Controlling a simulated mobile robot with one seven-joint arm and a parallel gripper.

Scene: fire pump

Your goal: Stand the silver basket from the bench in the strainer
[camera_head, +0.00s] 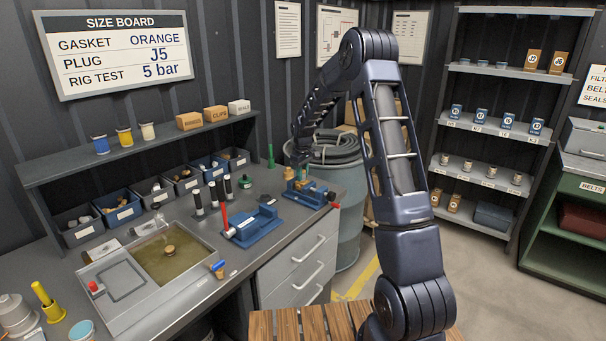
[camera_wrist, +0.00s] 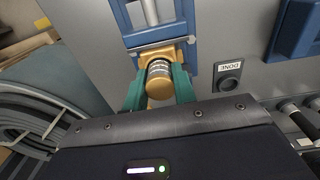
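My gripper (camera_wrist: 160,92) has its two green fingers close on either side of a small ribbed silver cylinder with a brass-coloured near end, which looks like the silver basket (camera_wrist: 159,69). The fingers appear to touch its sides. It is in line with the brass-coloured strainer body (camera_wrist: 150,50) on a blue stand (camera_wrist: 118,18). Its far end is hidden, so how deep it sits cannot be told. In the head view my gripper (camera_head: 300,177) is low over the stand (camera_head: 312,196) at the bench's right end; the basket is too small to make out there.
A round socket marked DONE (camera_wrist: 229,85) lies right of the stand. A second blue fixture (camera_head: 255,228), black cylinders (camera_head: 213,191) and a shallow tank (camera_head: 165,262) stand farther left on the bench. A drum with coiled hose (camera_head: 340,150) stands behind the bench end.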

